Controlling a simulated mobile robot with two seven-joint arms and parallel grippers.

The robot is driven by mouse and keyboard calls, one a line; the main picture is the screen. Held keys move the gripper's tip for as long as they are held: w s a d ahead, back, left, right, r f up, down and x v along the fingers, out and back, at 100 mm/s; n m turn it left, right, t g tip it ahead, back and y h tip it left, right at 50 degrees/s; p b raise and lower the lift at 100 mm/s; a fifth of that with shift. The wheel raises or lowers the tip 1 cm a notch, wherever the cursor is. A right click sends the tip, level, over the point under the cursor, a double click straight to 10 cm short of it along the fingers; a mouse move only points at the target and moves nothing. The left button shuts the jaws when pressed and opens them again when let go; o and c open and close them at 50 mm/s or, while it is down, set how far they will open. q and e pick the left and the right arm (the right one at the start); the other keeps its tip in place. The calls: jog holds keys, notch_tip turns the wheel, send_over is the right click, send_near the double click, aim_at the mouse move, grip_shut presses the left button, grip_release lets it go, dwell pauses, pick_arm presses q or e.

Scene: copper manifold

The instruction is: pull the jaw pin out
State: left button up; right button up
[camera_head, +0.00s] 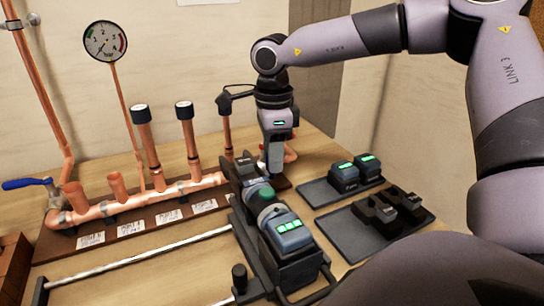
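A black press tool (288,262) with a green ring (261,194) and a lit battery (285,234) lies on the table in the middle. Its jaw end (243,170) points toward the back. My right gripper (273,172) points down at the right side of that jaw end. Its fingers look close together, but I cannot tell whether they hold anything. The jaw pin cannot be made out; the gripper and tool head may hide it. My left gripper is not in view.
A copper manifold (130,205) with upright pipes and a blue-handled valve (27,184) stands on the left. A tray with lit batteries (345,175) and a tray with black jaws (405,202) lie on the right. A metal rod (140,256) lies in front of the manifold.

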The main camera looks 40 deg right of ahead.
jog(key=shift+f, duration=0.8)
grip_shut()
jog(key=d, duration=0.1)
jog(key=s+d+b, duration=0.1)
jog(key=d, duration=0.3)
jog(key=shift+s+r, duration=0.1)
jog(key=shift+s, duration=0.15)
jog(key=shift+d, duration=0.1)
